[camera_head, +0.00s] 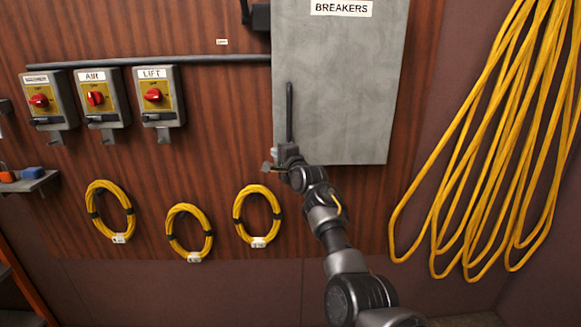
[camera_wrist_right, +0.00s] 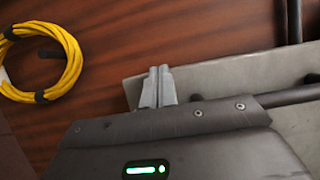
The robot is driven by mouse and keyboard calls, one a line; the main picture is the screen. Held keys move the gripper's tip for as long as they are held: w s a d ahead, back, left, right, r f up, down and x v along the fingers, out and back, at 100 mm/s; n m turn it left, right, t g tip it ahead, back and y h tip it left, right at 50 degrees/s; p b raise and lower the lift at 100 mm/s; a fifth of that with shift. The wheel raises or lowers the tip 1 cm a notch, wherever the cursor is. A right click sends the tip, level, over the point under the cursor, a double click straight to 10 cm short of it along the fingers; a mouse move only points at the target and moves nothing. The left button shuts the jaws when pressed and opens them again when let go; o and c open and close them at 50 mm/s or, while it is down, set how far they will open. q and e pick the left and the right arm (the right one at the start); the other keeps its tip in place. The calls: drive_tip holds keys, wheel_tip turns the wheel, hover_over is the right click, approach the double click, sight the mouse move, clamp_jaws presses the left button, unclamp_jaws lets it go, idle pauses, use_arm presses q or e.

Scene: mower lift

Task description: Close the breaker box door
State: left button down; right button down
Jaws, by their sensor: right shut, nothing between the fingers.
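The grey breaker box door (camera_head: 345,85), labelled BREAKERS, hangs at the top centre of the head view and faces me. I cannot tell whether it sits fully flush. Its black upright handle (camera_head: 289,112) is near its left edge. My right gripper (camera_head: 270,166) is shut and empty at the door's lower left corner, below the handle. In the right wrist view, the closed fingers (camera_wrist_right: 157,87) overlap the edge of the grey panel (camera_wrist_right: 225,78); contact is unclear. My left gripper is not in view.
Several yellow cable coils (camera_head: 110,211) hang on the wooden wall below switch boxes (camera_head: 158,97) with red knobs. A large yellow cable bundle (camera_head: 500,150) hangs at the right. A conduit (camera_head: 180,60) runs to the box's left side. A small shelf (camera_head: 30,182) is at the far left.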

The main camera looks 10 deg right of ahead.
drive_tip(key=b+v, duration=0.2)
drive_tip(key=v, duration=0.8)
wheel_tip(320, 180, down, 30)
drive_tip(key=n+g+h, duration=0.2)
drive_tip(key=n+g, duration=0.1)
drive_tip(key=n, duration=0.7)
drive_tip(key=s+d+f+n+g+h, duration=0.1)
drive_tip(key=s+d+f+n+g, duration=0.15)
drive_tip(key=s+f, duration=0.85)
drive_tip(key=s+d+f+n+g+h, duration=0.1)
drive_tip(key=s+d+f+g, duration=0.15)
drive_tip(key=s+f, duration=0.8)
drive_tip(key=s+d+f+n+g+h, duration=0.1)
drive_tip(key=s+d+f, duration=0.3)
drive_tip(key=f, duration=1.2)
drive_tip(key=s+d+f+g, duration=0.2)
drive_tip(key=s+f, duration=0.3)
drive_tip(key=s, duration=1)
drive_tip(key=s+d+f+n+g+h, duration=0.1)
drive_tip(key=s+d+f, duration=0.3)
drive_tip(key=s, duration=1.2)
drive_tip(key=s+d+f+g, duration=0.3)
drive_tip(key=s+f, duration=0.3)
drive_tip(key=s, duration=1)
drive_tip(key=shift+n+g, duration=0.35)
drive_tip(key=shift+g, duration=0.05)
